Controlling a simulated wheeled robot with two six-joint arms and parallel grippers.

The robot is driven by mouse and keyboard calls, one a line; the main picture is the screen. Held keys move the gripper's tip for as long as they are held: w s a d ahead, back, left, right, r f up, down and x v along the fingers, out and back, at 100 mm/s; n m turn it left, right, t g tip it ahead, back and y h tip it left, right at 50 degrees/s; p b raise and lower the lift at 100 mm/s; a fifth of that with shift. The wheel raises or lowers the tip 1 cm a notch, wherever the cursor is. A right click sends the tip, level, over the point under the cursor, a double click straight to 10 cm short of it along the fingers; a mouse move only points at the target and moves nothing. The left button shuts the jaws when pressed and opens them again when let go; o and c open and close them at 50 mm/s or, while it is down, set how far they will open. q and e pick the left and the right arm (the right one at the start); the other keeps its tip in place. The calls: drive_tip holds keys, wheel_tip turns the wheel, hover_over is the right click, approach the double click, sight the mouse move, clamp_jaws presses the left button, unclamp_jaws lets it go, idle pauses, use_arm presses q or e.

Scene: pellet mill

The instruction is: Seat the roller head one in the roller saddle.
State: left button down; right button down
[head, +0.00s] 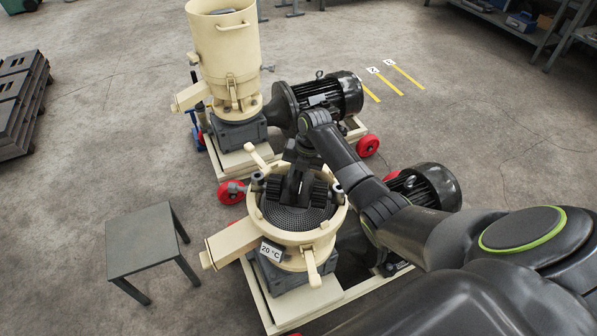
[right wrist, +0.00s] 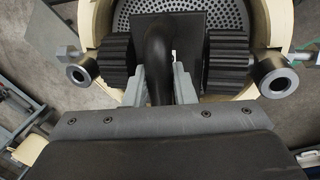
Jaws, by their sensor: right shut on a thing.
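The roller head one (head: 318,193) is black, with two ridged rollers and a dark upright handle between them. It is over the perforated die inside the open cream mill chamber (head: 325,232). In the right wrist view its ridged roller (right wrist: 228,60) shows beside the handle. My right gripper (right wrist: 160,86) is shut on the handle; it also shows in the head view (head: 299,168). Grey round fittings (right wrist: 82,73) with bolts, seemingly the roller saddle's ends, stand at both sides of the chamber rim. I cannot tell whether the head rests in them. My left gripper is not in view.
A second mill with a tall cream hopper (head: 222,45) and black motor (head: 325,98) stands behind. A small grey table (head: 141,240) stands at left, empty. Open floor lies to the left.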

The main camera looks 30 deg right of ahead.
drive_tip(key=shift+w+f+b, duration=0.3)
drive_tip(key=shift+b, duration=0.05)
drive_tip(key=shift+f, duration=0.15)
idle(0.8)
drive_tip(key=c, duration=1.6)
unclamp_jaws()
drive_tip(key=shift+c, duration=0.2)
drive_tip(key=o, duration=0.5)
drive_tip(key=shift+s+a, duration=0.15)
drive_tip(key=shift+s, duration=0.2)
drive_tip(key=shift+o, duration=0.6)
drive_tip(key=shift+s+f, duration=0.25)
drive_tip(key=shift+f, duration=0.35)
drive_tip(key=o, duration=0.4)
drive_tip(key=shift+w+r, duration=0.1)
drive_tip(key=shift+o, duration=0.2)
drive_tip(key=shift+r, duration=0.15)
drive_tip(key=shift+r, duration=0.2)
